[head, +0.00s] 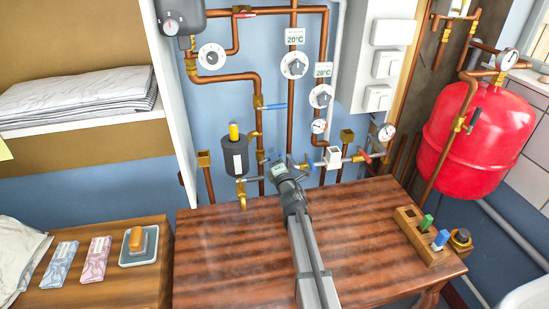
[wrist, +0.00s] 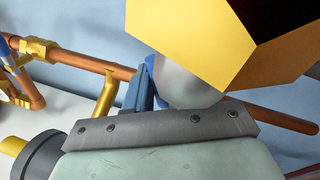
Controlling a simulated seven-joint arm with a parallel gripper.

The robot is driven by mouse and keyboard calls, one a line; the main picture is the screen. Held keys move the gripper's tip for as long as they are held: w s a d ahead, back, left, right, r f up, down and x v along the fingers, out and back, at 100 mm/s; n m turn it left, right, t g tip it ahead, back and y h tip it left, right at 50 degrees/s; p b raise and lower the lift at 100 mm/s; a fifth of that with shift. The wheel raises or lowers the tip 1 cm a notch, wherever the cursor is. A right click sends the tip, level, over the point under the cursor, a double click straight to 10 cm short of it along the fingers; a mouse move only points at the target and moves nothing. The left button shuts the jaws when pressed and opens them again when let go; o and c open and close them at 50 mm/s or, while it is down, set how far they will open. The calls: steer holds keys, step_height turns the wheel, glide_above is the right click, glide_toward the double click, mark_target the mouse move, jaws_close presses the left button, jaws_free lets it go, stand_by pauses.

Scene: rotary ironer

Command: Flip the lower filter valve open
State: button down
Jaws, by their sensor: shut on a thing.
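The dark filter canister with a yellow top (head: 235,155) hangs on the blue wall, left of a vertical copper pipe; part of it shows in the wrist view (wrist: 38,152). The upper valve on that pipe has a blue lever (head: 275,106) sticking out to the right. The lower filter valve (head: 261,156) sits on the same pipe beside the canister. My gripper (head: 270,163) is at this valve, shut on its blue lever (wrist: 153,78), which shows only as a sliver in the wrist view. The jaws hide most of the lever, so I cannot tell its angle.
A large brass-coloured hexagonal part (wrist: 215,45) fills the upper right of the wrist view, very close. The wooden table (head: 225,265) below is mostly clear.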

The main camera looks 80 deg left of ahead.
steer(key=c, duration=1.1)
jaws_free()
steer(key=shift+c, duration=0.2)
steer(key=w+d+f, duration=0.1)
steer(key=d+f, duration=0.1)
steer(key=d, duration=1.1)
steer(key=shift+d+f, duration=0.25)
steer(key=shift+d, duration=0.05)
steer(key=shift+o, duration=0.2)
